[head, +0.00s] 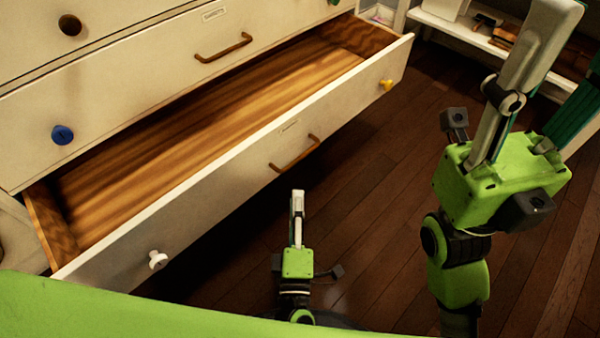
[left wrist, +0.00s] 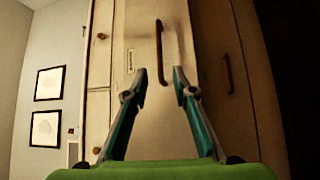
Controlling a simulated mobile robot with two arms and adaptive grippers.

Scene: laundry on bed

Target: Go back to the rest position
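My left gripper (head: 297,205) is low in the middle of the head view, in front of the open drawer (head: 240,165) and below its brown handle (head: 295,153). In the left wrist view its two fingers (left wrist: 158,88) stand apart with nothing between them, facing the pale dresser front. There is a clear gap between the fingers and the dresser. My right gripper (head: 545,35) is large at the right of the head view, raised and pointing up.
The pulled-out drawer looks empty and juts over the dark wooden floor (head: 380,220). A blue knob (head: 62,135), a white knob (head: 157,260) and a yellow knob (head: 386,86) stick out. A white shelf (head: 465,35) with items stands behind my right gripper.

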